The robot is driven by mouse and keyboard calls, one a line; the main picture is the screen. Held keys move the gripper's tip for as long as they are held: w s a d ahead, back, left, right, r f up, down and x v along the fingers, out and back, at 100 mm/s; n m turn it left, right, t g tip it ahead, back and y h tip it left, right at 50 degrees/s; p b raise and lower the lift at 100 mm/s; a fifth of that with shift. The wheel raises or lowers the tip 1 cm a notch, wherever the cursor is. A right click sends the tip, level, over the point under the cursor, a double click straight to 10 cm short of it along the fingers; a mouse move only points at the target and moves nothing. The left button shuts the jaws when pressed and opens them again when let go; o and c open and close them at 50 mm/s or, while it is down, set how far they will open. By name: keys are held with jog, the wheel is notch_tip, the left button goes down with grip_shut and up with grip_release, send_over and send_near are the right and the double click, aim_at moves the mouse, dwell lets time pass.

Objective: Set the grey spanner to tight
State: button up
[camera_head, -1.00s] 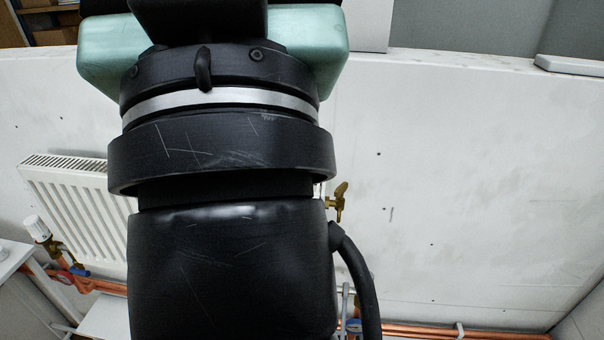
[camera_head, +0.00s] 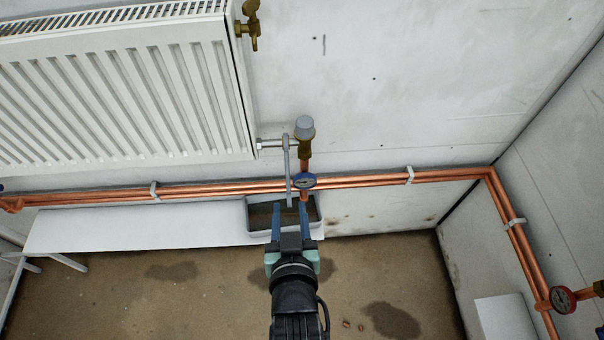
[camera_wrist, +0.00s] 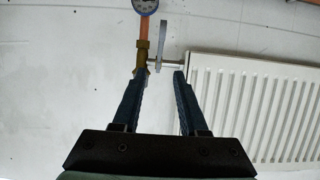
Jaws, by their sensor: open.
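The grey spanner (camera_head: 287,172) hangs roughly upright from the fitting at the lower right corner of the radiator, its upper end at the fitting and its handle crossing in front of the copper pipes. The wrist view shows the spanner (camera_wrist: 162,40) upside down, beyond the fingertips and between their lines. My gripper (camera_head: 290,207) is open, its two blue fingers pointing at the wall near the spanner's lower end. In the wrist view my gripper (camera_wrist: 161,72) holds nothing. I cannot tell the exact gap to the spanner.
The radiator (camera_head: 120,90) is to the left. The wall farther right is mostly clear.

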aim_at(288, 176)
jog(key=b+x, duration=0.1)
jog(key=x, duration=1.2)
jog(key=shift+s+f, duration=0.1)
jog(key=shift+s, duration=0.05)
grip_shut()
dwell(1.1)
